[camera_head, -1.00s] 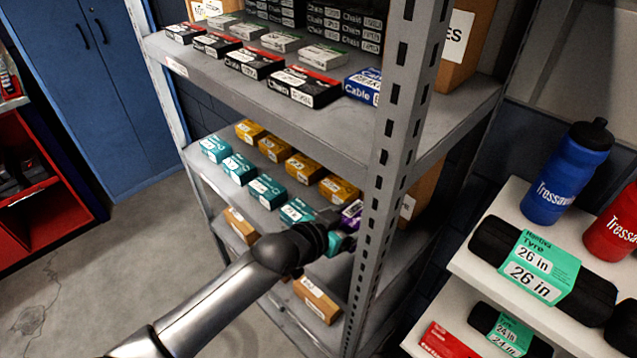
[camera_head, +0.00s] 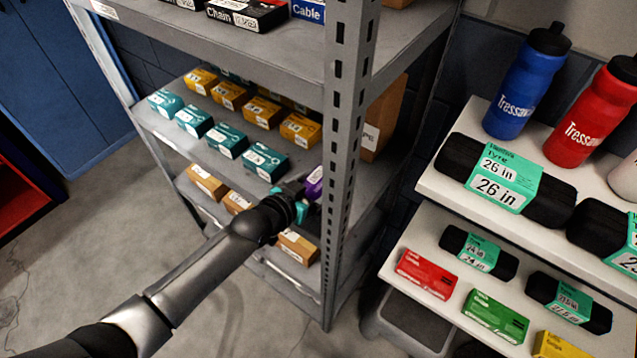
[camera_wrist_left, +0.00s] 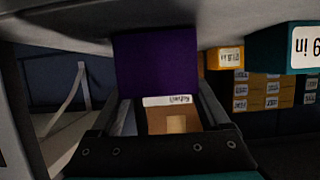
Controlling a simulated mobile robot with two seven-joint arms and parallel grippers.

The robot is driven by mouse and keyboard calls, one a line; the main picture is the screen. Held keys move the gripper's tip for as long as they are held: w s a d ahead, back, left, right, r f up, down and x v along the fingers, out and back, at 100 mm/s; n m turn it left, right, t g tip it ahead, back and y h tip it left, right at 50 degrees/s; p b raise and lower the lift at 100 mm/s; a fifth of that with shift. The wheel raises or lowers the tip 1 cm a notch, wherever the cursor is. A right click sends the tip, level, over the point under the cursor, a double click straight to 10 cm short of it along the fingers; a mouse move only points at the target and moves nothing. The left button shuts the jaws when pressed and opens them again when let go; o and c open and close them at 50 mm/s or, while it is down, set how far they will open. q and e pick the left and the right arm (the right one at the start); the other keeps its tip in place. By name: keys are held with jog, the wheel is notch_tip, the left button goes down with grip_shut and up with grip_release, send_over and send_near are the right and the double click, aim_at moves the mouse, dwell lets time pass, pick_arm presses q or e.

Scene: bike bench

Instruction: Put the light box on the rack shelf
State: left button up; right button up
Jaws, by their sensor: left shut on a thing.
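The light box appears to be the purple box (camera_head: 314,182), partly hidden by my gripper and close to the rack's front post. In the left wrist view, the purple box (camera_wrist_left: 155,65) fills the space between the fingers, with a white label strip at its lower edge. My left gripper (camera_head: 293,193) is shut on it, at the right front end of the middle rack shelf (camera_head: 330,157). I cannot tell whether the box touches the shelf. My right gripper is not in view.
Teal boxes (camera_head: 227,141) and yellow boxes (camera_head: 262,112) fill rows left of the purple box. The slotted upright post (camera_head: 345,150) stands close on the right. Brown boxes (camera_head: 298,246) sit on the shelf below. A white side shelf (camera_head: 432,182) holds bottles and tyres.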

pick_arm(q)
jog(key=shift+f, duration=0.15)
jog(key=o, duration=1.3)
jog(key=shift+r, duration=0.3)
jog(key=p+v, duration=0.3)
jog(key=v, duration=0.9)
jog(key=shift+f, duration=0.2)
jog(key=shift+a, duration=0.1)
